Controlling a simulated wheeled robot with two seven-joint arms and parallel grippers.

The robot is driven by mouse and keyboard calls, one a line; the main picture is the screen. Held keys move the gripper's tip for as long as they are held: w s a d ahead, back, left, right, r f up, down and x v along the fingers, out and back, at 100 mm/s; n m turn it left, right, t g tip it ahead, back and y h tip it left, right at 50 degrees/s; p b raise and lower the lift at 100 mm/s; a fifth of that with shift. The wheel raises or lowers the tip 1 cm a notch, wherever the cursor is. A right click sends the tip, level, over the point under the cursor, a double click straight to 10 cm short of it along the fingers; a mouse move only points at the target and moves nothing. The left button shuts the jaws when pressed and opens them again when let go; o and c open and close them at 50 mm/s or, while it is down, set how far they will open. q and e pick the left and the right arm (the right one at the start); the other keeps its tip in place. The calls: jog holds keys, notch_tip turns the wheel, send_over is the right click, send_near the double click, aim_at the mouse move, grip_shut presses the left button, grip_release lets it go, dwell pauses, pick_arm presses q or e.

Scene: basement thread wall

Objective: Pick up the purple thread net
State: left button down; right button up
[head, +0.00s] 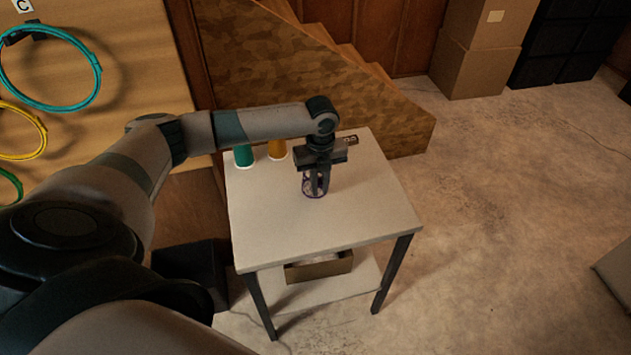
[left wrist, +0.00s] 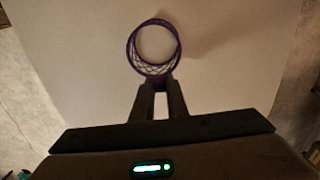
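The purple thread net (head: 307,191) is a small purple ring-and-mesh piece at the middle of the white table, beneath my left gripper (head: 316,186). In the left wrist view the net (left wrist: 134,50) shows as round purple rims with pale mesh between them. There my left gripper (left wrist: 160,84) has its two fingers close together, with the near edge of the net between their tips. It looks shut on that edge. I cannot tell whether the net touches the tabletop. My right gripper is not in view.
A green spool (head: 243,156) and an orange spool (head: 277,149) stand at the back of the white table (head: 265,235). A cardboard box (head: 335,266) is on its lower shelf. Coloured rings, one teal (head: 97,76), hang on the left board.

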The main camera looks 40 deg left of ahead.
pick_arm(q)
jog(key=shift+r, duration=0.15)
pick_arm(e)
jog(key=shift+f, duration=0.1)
pick_arm(q)
jog(key=shift+w+r+b, duration=0.1)
jog(key=shift+r+b, duration=0.25)
jog(key=shift+r, duration=0.3)
notch_tip(320, 180, up, 2)
jog(key=shift+d+r+b, duration=0.1)
jog(key=shift+r+b, duration=0.15)
jog(key=shift+b, duration=0.25)
jog(key=s+d+r+b, duration=0.1)
jog(key=s+d+r, duration=0.1)
jog(key=d, duration=0.3)
jog(key=s+d+r+b, duration=0.1)
jog(key=s+d+r, duration=0.1)
jog(key=d+r, duration=0.3)
jog(key=shift+s+d, duration=0.3)
jog(key=shift+d, duration=0.05)
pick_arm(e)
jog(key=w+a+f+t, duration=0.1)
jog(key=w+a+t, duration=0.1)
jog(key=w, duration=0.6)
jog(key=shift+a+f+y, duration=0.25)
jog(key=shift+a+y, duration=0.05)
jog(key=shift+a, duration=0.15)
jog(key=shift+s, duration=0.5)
